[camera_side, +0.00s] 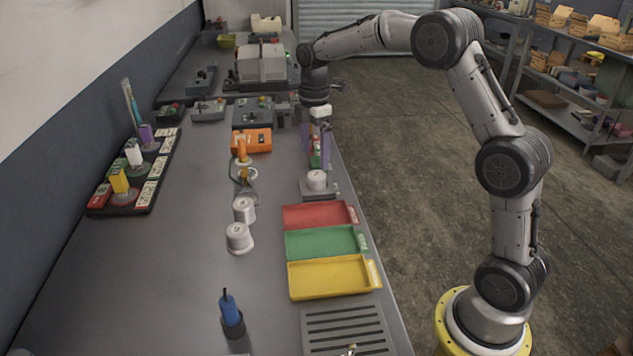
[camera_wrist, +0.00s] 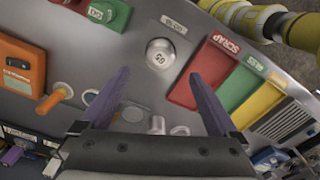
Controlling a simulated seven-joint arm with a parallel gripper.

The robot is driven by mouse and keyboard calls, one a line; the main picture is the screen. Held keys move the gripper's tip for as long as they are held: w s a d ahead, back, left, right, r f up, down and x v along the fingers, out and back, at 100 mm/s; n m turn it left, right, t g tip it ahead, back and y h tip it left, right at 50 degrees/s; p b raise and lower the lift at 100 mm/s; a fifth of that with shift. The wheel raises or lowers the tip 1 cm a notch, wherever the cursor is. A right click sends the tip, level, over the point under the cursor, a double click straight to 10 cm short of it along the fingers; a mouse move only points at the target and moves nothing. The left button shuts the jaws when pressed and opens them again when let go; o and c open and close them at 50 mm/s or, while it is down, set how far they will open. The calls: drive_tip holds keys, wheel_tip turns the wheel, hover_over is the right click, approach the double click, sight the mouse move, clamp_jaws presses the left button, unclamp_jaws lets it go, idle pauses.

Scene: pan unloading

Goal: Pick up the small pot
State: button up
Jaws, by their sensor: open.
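A small white round pot (camera_side: 317,180) stands on a grey plate (camera_side: 319,194) near the right table edge. In the wrist view the pot (camera_wrist: 160,52) shows from above with dark marks on its top. My gripper (camera_side: 318,158) hangs above it, with purple fingers open and empty. In the wrist view the fingertips (camera_wrist: 158,76) are spread to either side, with the pot between and slightly beyond them.
Red (camera_side: 313,216), green (camera_side: 320,242) and yellow (camera_side: 328,277) trays lie in front of the plate. An orange box (camera_side: 251,140) and an orange-handled item (camera_side: 242,165) stand to the left. A blue tool (camera_side: 229,308) stands upright at the front.

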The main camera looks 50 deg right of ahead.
sight(317, 174)
drive_tip(key=shift+s+d+f, duration=0.1)
drive_tip(key=shift+d+f, duration=0.05)
drive_tip(key=shift+f, duration=1.55)
drive_tip(key=shift+d+f, duration=0.1)
drive_tip(key=shift+f, duration=1.6)
drive_tip(key=shift+c, duration=0.3)
clamp_jaws()
drive_tip(key=shift+r, duration=0.1)
